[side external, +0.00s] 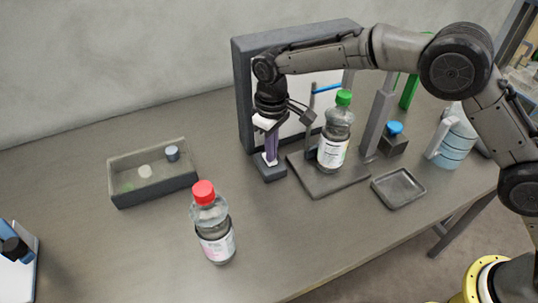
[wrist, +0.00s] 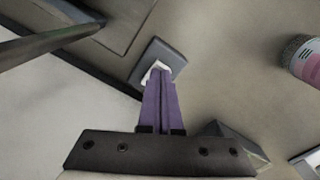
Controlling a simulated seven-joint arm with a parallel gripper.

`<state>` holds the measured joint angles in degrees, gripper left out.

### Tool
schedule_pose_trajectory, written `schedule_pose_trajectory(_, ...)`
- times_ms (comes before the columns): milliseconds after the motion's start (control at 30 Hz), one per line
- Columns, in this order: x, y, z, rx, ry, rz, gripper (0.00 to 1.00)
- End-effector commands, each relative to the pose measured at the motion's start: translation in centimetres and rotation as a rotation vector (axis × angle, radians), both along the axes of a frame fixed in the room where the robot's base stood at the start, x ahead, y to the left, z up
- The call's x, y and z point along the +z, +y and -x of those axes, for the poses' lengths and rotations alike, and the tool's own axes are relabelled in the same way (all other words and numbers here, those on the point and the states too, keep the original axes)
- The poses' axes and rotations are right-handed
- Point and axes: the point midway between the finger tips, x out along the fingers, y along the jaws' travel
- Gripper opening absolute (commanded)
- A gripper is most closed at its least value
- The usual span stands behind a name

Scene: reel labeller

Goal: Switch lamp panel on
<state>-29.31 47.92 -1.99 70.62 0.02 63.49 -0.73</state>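The lamp panel (side external: 297,78) stands upright at the back of the table, with a dark frame and a pale face partly hidden by my arm. I cannot tell whether it is lit. A small dark switch box (side external: 270,174) with a white rocker sits at its foot; it also shows in the wrist view (wrist: 172,55), with the white rocker (wrist: 150,72) partly hidden by my fingers. My gripper (side external: 270,160) points down with its purple fingers together and nothing between them. The fingertips (wrist: 160,74) are right at the rocker; I cannot tell whether they touch it.
A green-capped bottle (side external: 335,143) stands on a plate fixture (side external: 324,188) just right of the switch. A red-capped bottle (side external: 212,232) stands in front. An open bin (side external: 152,190) is at left, a small empty tray (side external: 398,189) at right.

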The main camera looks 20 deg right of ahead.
Motion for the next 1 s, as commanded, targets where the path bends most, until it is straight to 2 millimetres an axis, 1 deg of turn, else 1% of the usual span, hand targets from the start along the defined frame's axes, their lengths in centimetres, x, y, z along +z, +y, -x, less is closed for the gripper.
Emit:
schedule_pose_trajectory(333,-0.6,0.0,0.0,0.0,0.0,0.0,0.0)
schedule_pose_trajectory(467,-0.4,0.0,0.0,0.0,-0.001,0.001,0.0)
schedule_pose_trajectory(1000,3.7,0.0,-0.1,0.0,-0.002,-0.001,0.0)
